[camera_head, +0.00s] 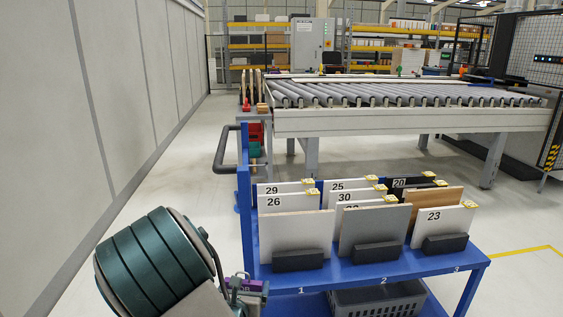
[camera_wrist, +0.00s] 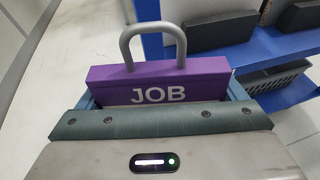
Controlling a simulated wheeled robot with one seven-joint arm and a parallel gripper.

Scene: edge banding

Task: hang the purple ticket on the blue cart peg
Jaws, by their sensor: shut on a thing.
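The purple ticket (camera_head: 246,284) is a flat tag with a grey loop at its top; in the wrist view (camera_wrist: 158,78) it reads "JOB". My gripper (camera_wrist: 160,96) is shut on the ticket, with the loop free and pointing away from the gripper. In the head view my gripper (camera_head: 238,289) is low, just left of the cart's front left corner. The blue cart (camera_head: 380,271) has a tall blue post (camera_head: 245,195) at its left end. I cannot make out the peg in either view.
Several numbered panels (camera_head: 297,232) stand in black holders on the cart. A black curved handle (camera_head: 222,150) sticks out left of the post. A grey crate (camera_head: 380,301) sits on the lower shelf. A roller conveyor (camera_head: 400,120) stands behind. Floor left of the cart is clear.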

